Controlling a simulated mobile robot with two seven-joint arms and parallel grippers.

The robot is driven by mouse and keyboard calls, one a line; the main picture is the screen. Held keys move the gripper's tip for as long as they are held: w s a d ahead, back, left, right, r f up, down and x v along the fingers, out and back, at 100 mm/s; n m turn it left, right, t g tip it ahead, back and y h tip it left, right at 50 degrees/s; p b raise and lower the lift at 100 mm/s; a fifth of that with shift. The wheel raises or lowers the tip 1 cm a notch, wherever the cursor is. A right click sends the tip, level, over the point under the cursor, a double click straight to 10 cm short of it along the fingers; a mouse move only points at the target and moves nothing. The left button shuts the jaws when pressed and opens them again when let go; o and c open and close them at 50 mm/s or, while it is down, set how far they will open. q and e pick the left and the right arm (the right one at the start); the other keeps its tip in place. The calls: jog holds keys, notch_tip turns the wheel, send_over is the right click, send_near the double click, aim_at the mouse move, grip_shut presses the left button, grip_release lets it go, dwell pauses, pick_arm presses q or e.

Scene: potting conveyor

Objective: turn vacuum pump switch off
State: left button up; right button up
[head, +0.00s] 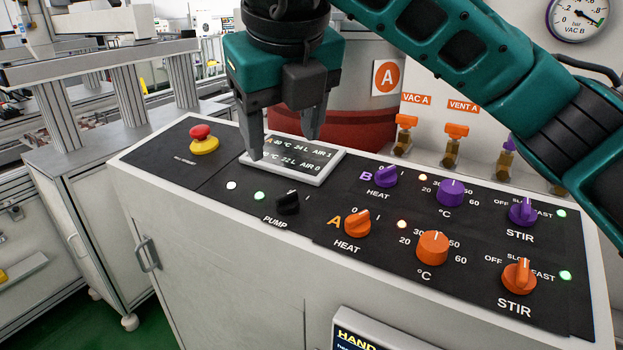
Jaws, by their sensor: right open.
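The black pump switch (288,203) sits on the sloped black control panel (330,215), above the label PUMP. A green lamp (260,196) beside it is lit, and a white lamp (231,185) is farther left. My right gripper (281,148) points down over the small display (292,160), above and behind the pump switch. Its two fingers are apart with nothing between them. The fingers partly cover the display. The right gripper appears clear of the pump switch. My left gripper is not in view.
A red emergency button (202,138) stands left of the display. Orange heat knob A (357,223) and purple heat knob B (384,177) are right of the pump switch. Orange valves (456,140) and vessel A (350,105) stand behind the panel.

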aim_at(287, 195)
jog(key=x, duration=0.8)
jog(key=p+x, duration=0.1)
jog(key=x, duration=0.3)
jog(key=shift+w+d+f, duration=0.25)
jog(key=shift+w+d, duration=0.05)
jog(key=shift+w, duration=0.05)
jog(key=shift+c, duration=0.3)
jog(key=c, duration=1)
